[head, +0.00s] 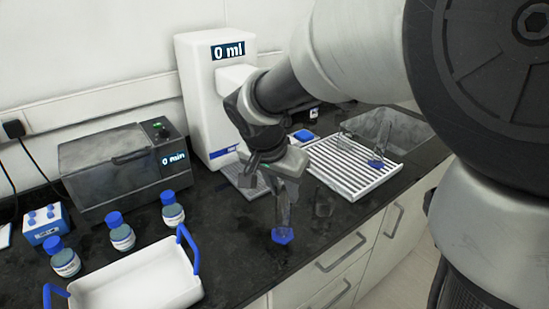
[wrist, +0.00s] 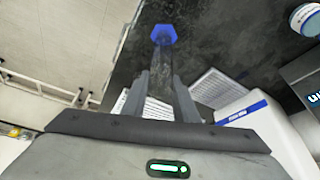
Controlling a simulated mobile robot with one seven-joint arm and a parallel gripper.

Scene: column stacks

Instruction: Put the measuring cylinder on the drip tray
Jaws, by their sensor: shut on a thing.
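The measuring cylinder is clear with a blue six-sided base (head: 283,236). My gripper (head: 281,195) is shut on its clear body, with the base hanging down over the counter near its front edge. In the wrist view the blue base (wrist: 163,35) shows beyond the fingers (wrist: 160,85), and the clear body lies between them. I cannot tell how far the base is above the counter. The drip tray (head: 232,172) is a grey grating at the foot of the white dispenser, behind my gripper and partly hidden by it. It also shows in the wrist view (wrist: 218,90).
The white dispenser (head: 200,90) reads 0 ml. A white draining rack (head: 345,172) with clear glassware stands right of it, by a sink. A grey bath (head: 120,170), blue-capped bottles (head: 121,236) and a white blue-handled tray (head: 135,285) lie left.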

